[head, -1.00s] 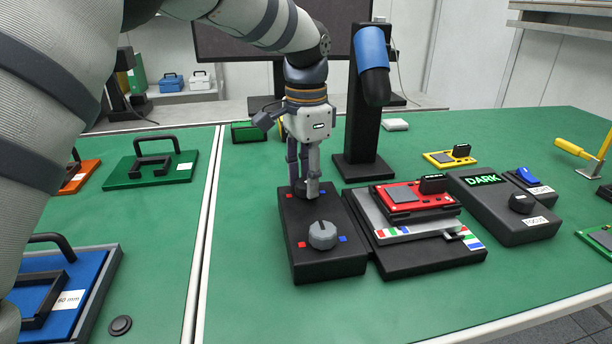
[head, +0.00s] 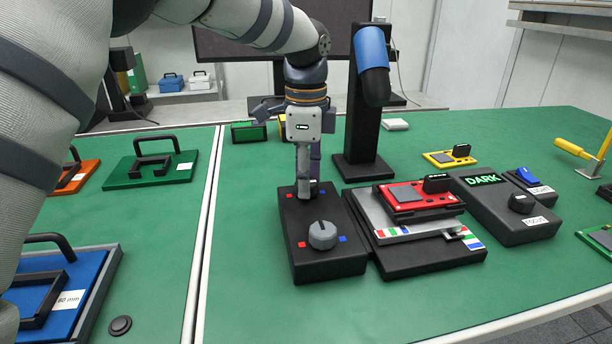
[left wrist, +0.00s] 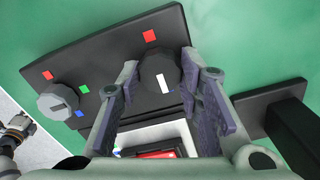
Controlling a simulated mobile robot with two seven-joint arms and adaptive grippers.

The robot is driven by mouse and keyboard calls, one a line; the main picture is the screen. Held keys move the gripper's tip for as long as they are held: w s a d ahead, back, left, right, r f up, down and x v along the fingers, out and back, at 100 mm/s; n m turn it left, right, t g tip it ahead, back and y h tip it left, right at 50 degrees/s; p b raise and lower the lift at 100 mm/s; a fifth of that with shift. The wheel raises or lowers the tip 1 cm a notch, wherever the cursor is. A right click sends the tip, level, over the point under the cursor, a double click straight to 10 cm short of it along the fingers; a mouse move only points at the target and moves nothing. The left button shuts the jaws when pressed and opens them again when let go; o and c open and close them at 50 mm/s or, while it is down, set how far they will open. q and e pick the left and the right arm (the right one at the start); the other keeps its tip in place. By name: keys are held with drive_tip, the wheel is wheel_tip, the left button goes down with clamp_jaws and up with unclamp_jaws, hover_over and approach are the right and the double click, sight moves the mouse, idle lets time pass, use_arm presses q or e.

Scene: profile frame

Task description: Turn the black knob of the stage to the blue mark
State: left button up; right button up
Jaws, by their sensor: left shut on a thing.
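The black knob (left wrist: 154,68) sits at the far end of a black control box (head: 322,267). In the left wrist view its white pointer line points toward the bottom of the picture, away from a red mark (left wrist: 149,36). My left gripper (head: 308,192) points down over the box and is shut on the black knob, a finger on either side. In the head view the fingers mostly hide the knob; a blue mark (head: 323,190) shows just right of it.
A grey knob (head: 322,235) with its own coloured marks stands nearer on the same box. Right of it is a platform with a red device (head: 400,199). A black column (head: 364,130) stands close behind. Green table is clear in front.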

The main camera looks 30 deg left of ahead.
use_arm(q)
drive_tip(key=shift+f, duration=0.1)
idle(0.3)
drive_tip(key=o, duration=1.2)
drive_tip(key=shift+c, duration=0.2)
wheel_tip(320, 180, up, 12)
